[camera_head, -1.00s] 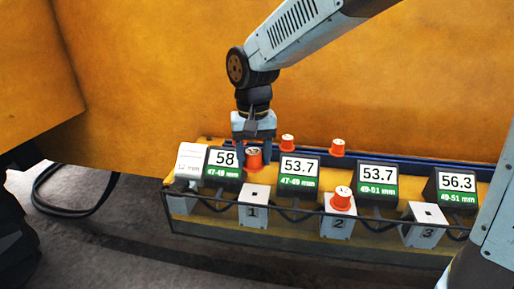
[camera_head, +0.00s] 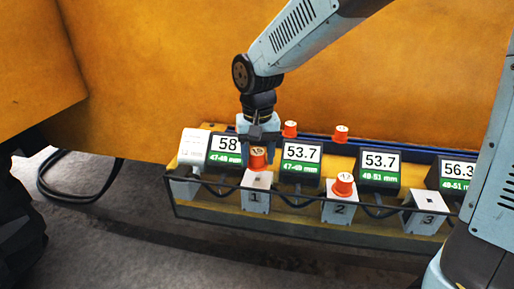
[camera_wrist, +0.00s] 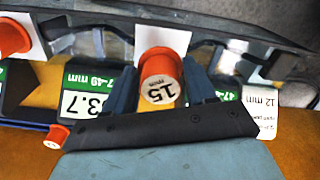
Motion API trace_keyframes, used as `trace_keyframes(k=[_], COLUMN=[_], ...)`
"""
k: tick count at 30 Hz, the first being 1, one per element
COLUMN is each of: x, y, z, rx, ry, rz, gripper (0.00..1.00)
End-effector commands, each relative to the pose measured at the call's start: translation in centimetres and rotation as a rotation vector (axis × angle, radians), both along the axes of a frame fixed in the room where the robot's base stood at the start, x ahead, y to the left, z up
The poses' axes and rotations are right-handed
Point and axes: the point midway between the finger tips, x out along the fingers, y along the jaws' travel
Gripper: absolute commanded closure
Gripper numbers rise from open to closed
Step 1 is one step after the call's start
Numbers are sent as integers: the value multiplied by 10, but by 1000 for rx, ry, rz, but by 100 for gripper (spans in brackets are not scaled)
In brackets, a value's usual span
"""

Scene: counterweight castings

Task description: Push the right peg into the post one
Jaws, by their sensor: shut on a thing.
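My gripper (camera_head: 263,148) is shut on an orange peg (camera_head: 258,160) with a white top. In the wrist view this peg (camera_wrist: 160,85) reads 15 mm and sits between the two dark fingers. Post one (camera_head: 255,192) is a light block marked 1 at the front of the rack. The held peg is just above and behind its top; I cannot tell whether they touch. The post's hole is not clear, and in the wrist view the peg partly covers the pale post top (camera_wrist: 168,38).
Post two (camera_head: 339,208) has an orange peg (camera_head: 343,184) on it. Post three (camera_head: 425,214) has no peg. Two orange pegs (camera_head: 290,129) (camera_head: 341,133) stand at the back rail. Number displays (camera_head: 303,160) line the rack close to my gripper. A dark bar (camera_head: 300,215) runs along the front.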

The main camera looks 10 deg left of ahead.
Motion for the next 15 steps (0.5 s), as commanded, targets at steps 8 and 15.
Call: trace_keyframes(k=[8,15], x=[-1,-1], y=[1,2], z=[-13,-15], rx=[0,0], ry=[0,-1], rz=[2,4], gripper=[75,75])
